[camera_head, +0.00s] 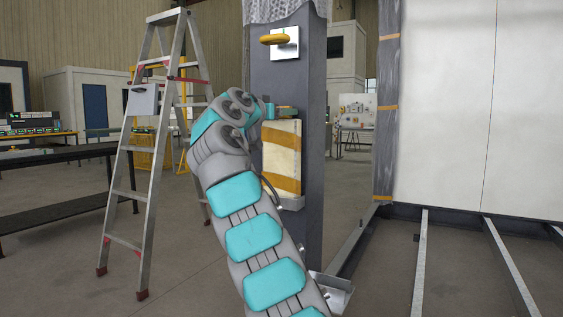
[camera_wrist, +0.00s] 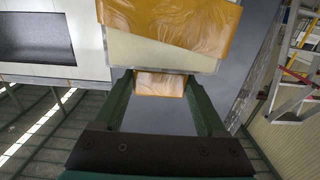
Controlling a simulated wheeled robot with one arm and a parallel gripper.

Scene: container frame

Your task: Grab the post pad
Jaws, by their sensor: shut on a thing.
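The post pad (camera_head: 281,160) is a cream slab with orange tape bands across it. It is upright against the dark grey post (camera_head: 314,130) in the head view. My gripper (camera_head: 285,112) is at the pad's top edge. In the wrist view my gripper's green fingers (camera_wrist: 163,84) are on either side of an orange-taped part of the pad, shut on it. The pad's cream and orange face (camera_wrist: 165,50) fills the top middle there. Whether the pad's back touches the post is hidden.
A large white panel (camera_head: 470,110) and floor beams (camera_head: 420,262) are at the right.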

